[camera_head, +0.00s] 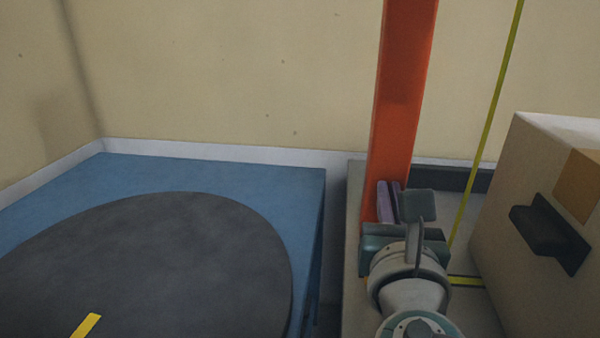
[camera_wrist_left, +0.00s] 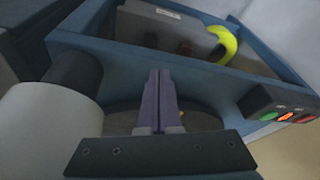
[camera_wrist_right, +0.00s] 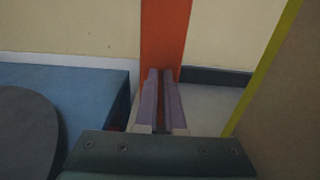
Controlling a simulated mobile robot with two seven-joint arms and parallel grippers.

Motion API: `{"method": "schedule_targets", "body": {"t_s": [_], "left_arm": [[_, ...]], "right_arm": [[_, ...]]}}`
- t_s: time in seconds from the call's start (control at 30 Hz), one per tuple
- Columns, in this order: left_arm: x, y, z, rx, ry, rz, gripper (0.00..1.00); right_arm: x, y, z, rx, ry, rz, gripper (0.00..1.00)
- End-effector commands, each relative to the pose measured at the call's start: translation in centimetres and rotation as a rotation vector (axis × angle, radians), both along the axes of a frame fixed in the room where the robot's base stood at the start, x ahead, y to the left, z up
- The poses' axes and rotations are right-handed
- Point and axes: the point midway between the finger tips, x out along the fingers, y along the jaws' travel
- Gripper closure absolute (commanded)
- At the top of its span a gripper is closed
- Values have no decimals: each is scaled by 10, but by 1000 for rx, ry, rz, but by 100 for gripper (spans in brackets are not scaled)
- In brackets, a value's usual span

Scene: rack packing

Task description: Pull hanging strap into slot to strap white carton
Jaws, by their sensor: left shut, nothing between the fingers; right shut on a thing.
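The carton (camera_head: 485,225) stands at the right; its side looks tan and its top pale. The yellow-green strap (camera_head: 487,130) hangs left of it, slanting down behind my right gripper. It also shows at the right of the right wrist view (camera_wrist_right: 265,68). A short yellow piece (camera_head: 465,281) lies flat by the carton's foot. My right gripper (camera_head: 389,203) is shut in front of the orange post (camera_head: 403,90); what its fingers hold is unclear. My left gripper (camera_wrist_left: 160,75) is shut and empty, seen only in its wrist view. I cannot make out the slot.
A blue platform (camera_head: 285,185) with a dark round disc (camera_head: 190,265) fills the left. A black handle (camera_head: 550,238) sticks out of the carton. In the left wrist view, a blue frame (camera_wrist_left: 215,75) with a button panel (camera_wrist_left: 283,112) and a yellow-green curved piece (camera_wrist_left: 225,42) surround my fingers.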

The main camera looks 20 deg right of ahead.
Motion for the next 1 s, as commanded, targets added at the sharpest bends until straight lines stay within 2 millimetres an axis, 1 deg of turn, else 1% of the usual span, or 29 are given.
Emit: {"method": "schedule_targets", "body": {"t_s": [0.1,0.13,0.37,0.67,0.77,1.0], "left_arm": [[0,0,0,-1,0,1,100],[0,-1,0,-2,0,1,100],[0,-2,0,-8,0,6,100],[0,-3,2,-9,0,6,100],[0,-2,6,-9,0,6,100],[0,-2,17,-7,0,4,100]], "right_arm": [[0,0,0,-1,-1,0,100],[0,0,0,-1,-1,0,91],[0,0,0,0,0,0,65],[-3,2,0,1,1,1,64],[-12,8,1,2,3,1,64],[-54,33,1,3,5,1,64]]}}
